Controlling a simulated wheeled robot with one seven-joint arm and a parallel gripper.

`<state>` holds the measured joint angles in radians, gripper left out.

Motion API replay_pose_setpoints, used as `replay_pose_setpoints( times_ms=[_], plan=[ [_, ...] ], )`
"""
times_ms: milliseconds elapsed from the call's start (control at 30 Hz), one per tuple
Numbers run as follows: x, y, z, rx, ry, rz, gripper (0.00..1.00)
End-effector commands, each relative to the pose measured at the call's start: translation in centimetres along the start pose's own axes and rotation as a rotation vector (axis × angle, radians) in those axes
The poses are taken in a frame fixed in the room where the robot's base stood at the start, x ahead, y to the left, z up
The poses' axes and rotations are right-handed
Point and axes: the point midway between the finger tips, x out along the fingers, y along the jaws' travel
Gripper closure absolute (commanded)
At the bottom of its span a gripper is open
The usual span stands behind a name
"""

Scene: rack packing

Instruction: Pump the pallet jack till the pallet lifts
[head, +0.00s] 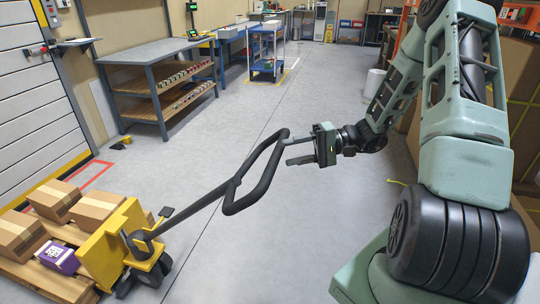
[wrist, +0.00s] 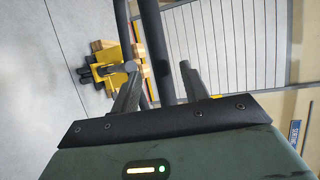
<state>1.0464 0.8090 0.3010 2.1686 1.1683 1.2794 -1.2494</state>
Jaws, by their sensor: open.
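The yellow pallet jack (head: 130,246) stands at lower left, its black handle (head: 200,202) tilted up to the right and ending in a loop (head: 240,204). The pallet (head: 42,281) beside it bears several cardboard boxes (head: 92,208) and a purple box (head: 58,257). My gripper (head: 286,150) is open at the right end of the loop, fingers pointing left. In the wrist view one black handle bar (wrist: 156,45) appears between the two fingers (wrist: 160,88); I cannot tell whether they touch it. The yellow jack (wrist: 105,56) shows beyond. The forks are hidden.
A workbench with shelves (head: 155,52) stands at the back left, and a blue cart (head: 266,50) further back. A roller door (head: 35,110) is at the left. Cartons (head: 518,60) stand on the right behind my arm. The grey floor (head: 330,235) around the handle is clear.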

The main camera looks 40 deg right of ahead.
Motion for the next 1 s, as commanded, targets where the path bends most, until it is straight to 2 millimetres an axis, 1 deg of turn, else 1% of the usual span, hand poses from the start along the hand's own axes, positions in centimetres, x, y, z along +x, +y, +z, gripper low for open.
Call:
replay_pose_setpoints(
  times_ms=[33,100,300,500,767,800,867,900,933,967,1000],
  plan=[
    [1.1,-0.1,0.1,0.002,-0.005,-0.002,0.55],
    [2.5,-0.1,0.1,0.002,-0.004,-0.001,0.55],
    [5.4,-0.1,0.1,0.001,-0.004,-0.001,0.55],
    [6.6,0.0,0.1,0.0,-0.001,0.001,0.55],
    [6.7,0.0,0.0,0.0,0.0,0.0,0.55],
    [6.7,0.0,0.0,0.0,0.0,0.0,0.61],
    [6.7,0.0,0.0,0.0,0.0,0.0,0.77],
    [6.7,0.0,0.0,0.0,0.0,0.0,0.88],
    [6.7,0.0,0.0,0.0,0.0,0.0,0.97],
    [6.7,0.0,0.0,0.0,0.0,0.0,1.0],
    [6.7,0.0,0.0,0.001,0.0,0.0,1.0]
  ],
)
